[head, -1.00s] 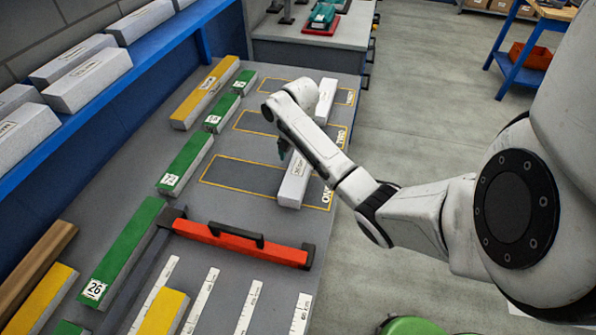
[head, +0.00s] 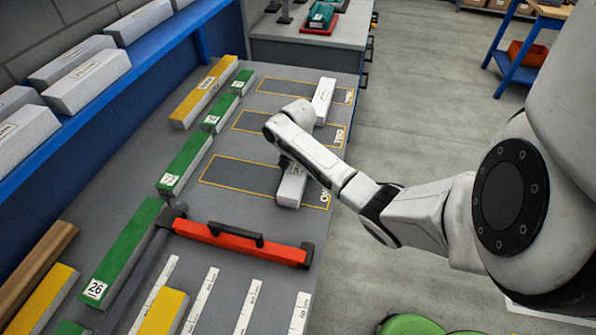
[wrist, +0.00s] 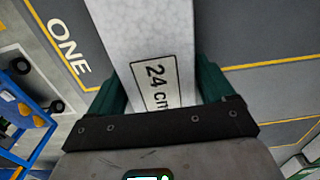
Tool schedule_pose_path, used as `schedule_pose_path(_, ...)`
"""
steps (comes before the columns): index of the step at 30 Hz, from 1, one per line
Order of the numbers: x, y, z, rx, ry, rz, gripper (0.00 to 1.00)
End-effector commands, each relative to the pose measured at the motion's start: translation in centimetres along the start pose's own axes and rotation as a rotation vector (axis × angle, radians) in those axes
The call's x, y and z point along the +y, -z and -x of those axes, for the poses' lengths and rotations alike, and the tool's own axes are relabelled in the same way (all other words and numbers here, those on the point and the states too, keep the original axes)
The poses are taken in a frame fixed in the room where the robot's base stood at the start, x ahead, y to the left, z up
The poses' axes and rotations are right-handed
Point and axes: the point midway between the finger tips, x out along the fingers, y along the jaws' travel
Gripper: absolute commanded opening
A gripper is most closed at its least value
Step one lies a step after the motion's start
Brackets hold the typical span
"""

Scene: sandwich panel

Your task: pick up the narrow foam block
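A white foam block (head: 291,187) lies on the grey bench by the yellow-outlined area marked ONE, partly hidden under my gripper (head: 286,163). In the wrist view the white block (wrist: 138,35) carries a "24 cm" label and runs between the two green fingers of my gripper (wrist: 163,85). The fingers are open, one on each side of the block, very close to its sides; contact cannot be made out. Another white block (head: 323,97) lies farther back on the bench.
A red bar with a black handle (head: 240,240) lies in front of the block. Green-topped blocks (head: 186,160) and a yellow one (head: 204,92) line the bench's left side. Grey blocks (head: 88,80) stand on the blue shelf.

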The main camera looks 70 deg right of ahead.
Motion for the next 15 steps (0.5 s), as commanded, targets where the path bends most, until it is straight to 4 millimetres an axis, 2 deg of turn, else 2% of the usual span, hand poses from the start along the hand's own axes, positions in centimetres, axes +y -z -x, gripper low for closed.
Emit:
schedule_pose_path(1,-0.01,-0.01,0.01,0.0,0.0,0.0,0.77)
schedule_pose_path(12,-0.01,-0.01,0.02,0.0,0.0,0.0,0.43)
schedule_pose_path(15,-0.01,-0.01,0.02,0.0,0.0,0.0,0.43)
